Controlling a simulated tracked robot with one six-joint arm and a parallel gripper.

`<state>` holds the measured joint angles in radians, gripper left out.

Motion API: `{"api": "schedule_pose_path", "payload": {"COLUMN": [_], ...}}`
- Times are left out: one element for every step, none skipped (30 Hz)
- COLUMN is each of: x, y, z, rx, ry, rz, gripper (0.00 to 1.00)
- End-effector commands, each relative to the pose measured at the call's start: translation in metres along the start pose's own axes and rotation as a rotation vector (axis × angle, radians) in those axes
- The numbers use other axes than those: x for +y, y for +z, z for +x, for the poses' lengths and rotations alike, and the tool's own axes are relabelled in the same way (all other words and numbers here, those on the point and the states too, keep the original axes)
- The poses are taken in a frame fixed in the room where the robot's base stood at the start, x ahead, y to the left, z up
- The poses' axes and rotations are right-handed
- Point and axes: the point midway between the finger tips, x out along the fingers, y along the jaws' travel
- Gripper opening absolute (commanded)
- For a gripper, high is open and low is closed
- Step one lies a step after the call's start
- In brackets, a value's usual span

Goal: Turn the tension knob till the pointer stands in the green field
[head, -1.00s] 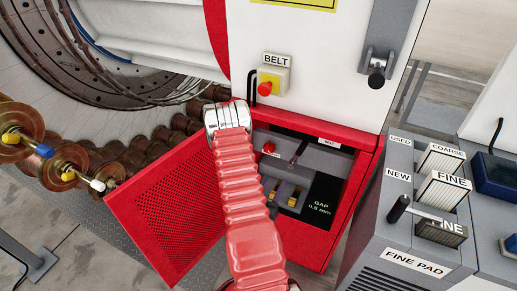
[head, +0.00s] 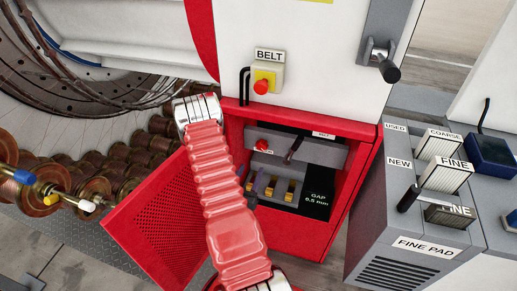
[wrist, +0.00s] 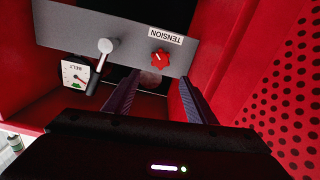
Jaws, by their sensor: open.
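The red tension knob (wrist: 160,57) sits on a grey panel under an upside-down TENSION label (wrist: 165,34) in the wrist view. It also shows inside the red cabinet in the head view (head: 262,145). My gripper (wrist: 160,80) is open and empty, its two dark fingers pointing towards the panel, with the knob just beyond the gap between them and apart from both. In the head view my arm largely hides the gripper.
A lever (wrist: 101,65) stands out from the panel beside the knob. The perforated red door (head: 165,220) hangs open to the left. Yellow blocks and a GAP label (head: 317,192) lie below the panel. A grey pad stand (head: 400,235) is close on the right.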

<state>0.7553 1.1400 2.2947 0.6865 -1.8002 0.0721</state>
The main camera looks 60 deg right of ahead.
Motion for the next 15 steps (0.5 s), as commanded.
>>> {"api": "schedule_pose_path", "payload": {"x": [-0.001,-0.001,-0.001,-0.001,-0.001,-0.002,-0.002,-0.002,-0.001,-0.001,-0.001,-0.002,-0.002,-0.002,-0.002], "y": [0.000,0.000,0.000,0.000,0.000,0.000,0.000,0.000,0.000,-0.001,-0.001,-0.001,-0.001,-0.001,-0.001], "z": [0.001,0.001,0.003,0.004,0.006,0.009,0.012,0.015,0.020,0.024,0.028,0.035,0.039,0.044,0.050], "rx": [0.000,0.001,0.001,0.001,0.001,0.000,0.000,0.001,0.001,0.002,0.002,0.002,0.002,0.002,0.003], "ry": [-0.001,-0.002,-0.002,-0.001,-0.001,-0.002,-0.002,-0.002,-0.001,-0.001,-0.002,-0.002,-0.001,-0.002,-0.002], "rz": [0.000,0.001,0.001,0.001,0.001,0.001,0.001,0.002,0.002,0.002,0.001,0.002,0.003,0.003,0.002], "gripper": [0.51,0.51,0.51,0.51,0.51,0.51,0.51,0.51,0.51,0.51,0.51,0.51,0.51,0.51,0.51]}}
